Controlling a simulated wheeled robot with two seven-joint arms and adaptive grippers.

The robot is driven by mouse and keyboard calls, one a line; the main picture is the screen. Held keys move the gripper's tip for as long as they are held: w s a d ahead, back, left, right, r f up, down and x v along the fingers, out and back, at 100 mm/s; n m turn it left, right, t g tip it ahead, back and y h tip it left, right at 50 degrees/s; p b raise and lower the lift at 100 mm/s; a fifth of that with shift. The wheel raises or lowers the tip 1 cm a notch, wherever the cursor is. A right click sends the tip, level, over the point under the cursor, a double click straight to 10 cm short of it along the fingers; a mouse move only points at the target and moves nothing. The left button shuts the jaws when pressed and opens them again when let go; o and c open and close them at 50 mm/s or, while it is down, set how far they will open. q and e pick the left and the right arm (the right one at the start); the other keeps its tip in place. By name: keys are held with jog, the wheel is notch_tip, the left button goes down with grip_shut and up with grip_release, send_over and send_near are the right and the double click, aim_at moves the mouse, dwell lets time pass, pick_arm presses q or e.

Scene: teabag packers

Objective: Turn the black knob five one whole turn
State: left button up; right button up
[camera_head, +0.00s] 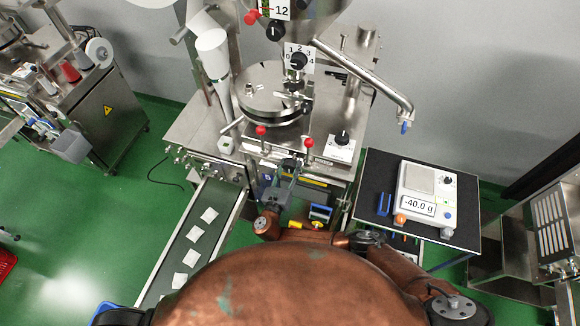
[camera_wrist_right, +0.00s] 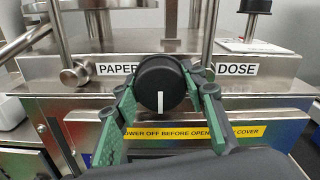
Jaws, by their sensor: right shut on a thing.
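The black knob (camera_wrist_right: 160,84) sits on the front face of the steel machine, between the labels "PAPER" and "DOSE". Its white mark points straight down in the right wrist view. My right gripper (camera_wrist_right: 163,98) has its two green-lined fingers on either side of the knob, shut on it. In the head view my right gripper (camera_head: 282,182) reaches the machine's front, and I cannot make out the knob behind it there. My left gripper is not in view.
Red-tipped levers (camera_head: 309,142) stand close above the gripper. Another black knob (camera_head: 342,137) is on the machine top at right. A conveyor (camera_head: 190,240) with several teabags runs at left. A scale (camera_head: 425,195) reading -40.0 g stands on a black-topped table at right.

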jog(key=shift+m, duration=0.3)
jog(key=shift+c, duration=0.2)
jog(key=m+b, duration=0.1)
jog(key=m, duration=0.1)
jog(key=shift+f+m+b, duration=0.15)
jog(key=shift+m+b, duration=0.15)
jog(key=shift+b, duration=0.1)
jog(key=shift+m+b, duration=1.2)
jog(key=shift+m, duration=0.6)
jog(key=o, duration=1.2)
